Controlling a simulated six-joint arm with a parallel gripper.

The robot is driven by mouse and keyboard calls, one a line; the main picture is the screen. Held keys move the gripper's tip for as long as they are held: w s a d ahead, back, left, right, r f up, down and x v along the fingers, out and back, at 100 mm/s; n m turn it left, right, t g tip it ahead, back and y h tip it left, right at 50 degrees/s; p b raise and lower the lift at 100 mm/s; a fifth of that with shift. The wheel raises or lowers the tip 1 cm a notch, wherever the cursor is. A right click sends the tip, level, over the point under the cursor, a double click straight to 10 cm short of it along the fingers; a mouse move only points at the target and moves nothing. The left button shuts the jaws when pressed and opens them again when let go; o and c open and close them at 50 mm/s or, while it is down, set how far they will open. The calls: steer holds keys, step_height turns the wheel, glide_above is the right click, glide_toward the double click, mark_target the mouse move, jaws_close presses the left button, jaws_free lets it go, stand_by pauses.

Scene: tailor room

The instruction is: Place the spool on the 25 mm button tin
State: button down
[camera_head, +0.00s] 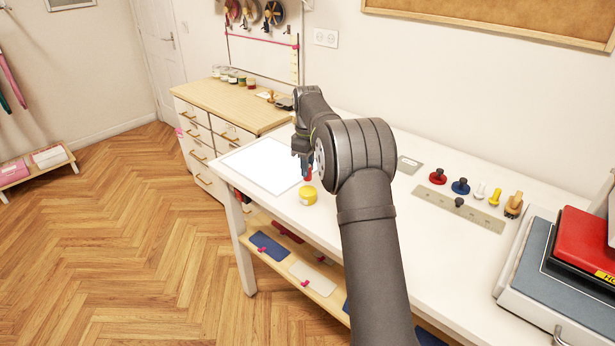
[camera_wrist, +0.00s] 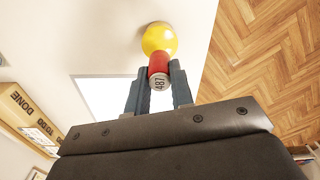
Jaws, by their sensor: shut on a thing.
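My gripper (camera_head: 303,170) is shut on a red spool (camera_head: 309,174) over the white table. In the wrist view the spool (camera_wrist: 158,64) sits between the two fingers, with a pale end marked 487. A round yellow tin (camera_head: 308,196) stands near the table's front edge, just in front of the spool in the head view. In the wrist view the tin (camera_wrist: 159,38) shows just beyond the spool, partly covered by it. I cannot tell whether spool and tin touch. No size label on the tin can be read.
A white sheet (camera_head: 262,165) lies left of the gripper. Several knobbed pieces stand by a grey strip (camera_head: 458,208) on the right, near a red and grey press (camera_head: 570,255). A wooden-topped drawer unit (camera_head: 236,100) stands behind. Open table lies between tin and strip.

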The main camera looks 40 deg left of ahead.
steer(key=shift+f, duration=1.9)
steer(key=shift+f, duration=0.2)
steer(key=c, duration=1.3)
jaws_free()
steer(key=shift+o, duration=0.2)
steer(key=shift+r, duration=0.15)
step_height(320, 180, up, 12)
